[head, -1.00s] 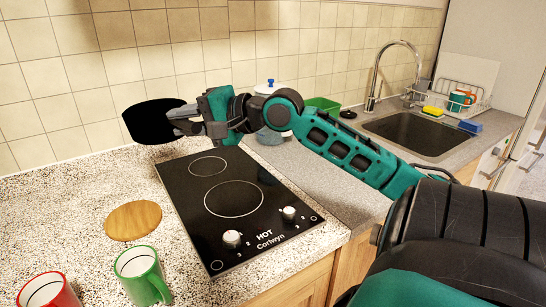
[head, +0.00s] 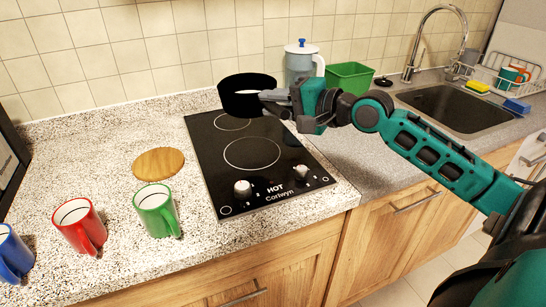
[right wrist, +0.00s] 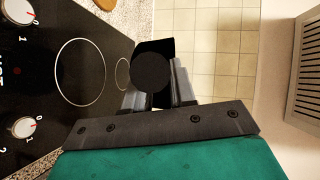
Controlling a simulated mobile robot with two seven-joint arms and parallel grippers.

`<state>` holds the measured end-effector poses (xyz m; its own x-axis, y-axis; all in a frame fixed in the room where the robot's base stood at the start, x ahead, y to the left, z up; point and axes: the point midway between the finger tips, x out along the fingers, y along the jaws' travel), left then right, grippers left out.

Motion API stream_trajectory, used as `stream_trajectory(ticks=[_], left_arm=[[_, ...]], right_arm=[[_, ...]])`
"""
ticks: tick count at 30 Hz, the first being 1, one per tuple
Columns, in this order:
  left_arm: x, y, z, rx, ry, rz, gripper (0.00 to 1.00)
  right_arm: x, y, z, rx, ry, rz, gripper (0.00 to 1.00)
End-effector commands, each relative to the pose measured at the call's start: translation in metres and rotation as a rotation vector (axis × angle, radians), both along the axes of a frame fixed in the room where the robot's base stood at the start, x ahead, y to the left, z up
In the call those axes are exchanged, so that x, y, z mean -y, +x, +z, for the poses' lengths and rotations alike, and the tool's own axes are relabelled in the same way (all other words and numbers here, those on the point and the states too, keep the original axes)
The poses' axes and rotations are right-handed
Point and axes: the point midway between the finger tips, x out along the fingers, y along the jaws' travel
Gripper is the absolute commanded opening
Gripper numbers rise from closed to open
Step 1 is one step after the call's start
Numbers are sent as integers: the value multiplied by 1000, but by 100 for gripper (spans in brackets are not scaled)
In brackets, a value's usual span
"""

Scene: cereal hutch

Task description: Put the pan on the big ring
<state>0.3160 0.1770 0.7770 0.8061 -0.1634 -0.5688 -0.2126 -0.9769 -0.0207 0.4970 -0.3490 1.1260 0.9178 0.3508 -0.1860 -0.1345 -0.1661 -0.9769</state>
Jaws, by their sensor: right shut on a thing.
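The black pan (head: 247,104) is held up in the air over the back of the black hob (head: 228,195) in the head view. My right gripper (head: 272,98) is shut on the pan, at its right side; the grip itself is partly hidden. The big ring (head: 252,153) is a bare white circle in front of the pan. The small ring (head: 232,122) is partly covered by the pan in the picture. In the right wrist view the pan (right wrist: 151,72) shows as a dark shape between the fingers, with the big ring (right wrist: 85,72) to its left. My left gripper is out of view.
A wooden disc (head: 158,163), a green mug (head: 155,210), a red mug (head: 80,227) and a blue mug (head: 12,255) stand left of the hob. A pitcher (head: 303,65) and green bin (head: 349,77) stand behind my right arm. The sink (head: 455,107) is at right.

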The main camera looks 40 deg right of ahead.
Motion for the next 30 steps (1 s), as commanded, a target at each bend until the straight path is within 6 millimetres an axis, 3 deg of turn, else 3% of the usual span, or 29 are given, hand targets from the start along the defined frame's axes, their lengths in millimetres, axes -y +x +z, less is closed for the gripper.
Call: stream_trajectory(ticks=[9,20,24,30], left_arm=[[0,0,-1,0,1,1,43],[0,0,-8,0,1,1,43],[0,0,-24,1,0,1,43],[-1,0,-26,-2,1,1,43]], right_arm=[[1,1,-72,8,-3,-1,0],[1,1,-109,8,-2,-3,0],[0,1,-131,11,-2,-2,0],[1,1,-133,12,-2,-2,0]])
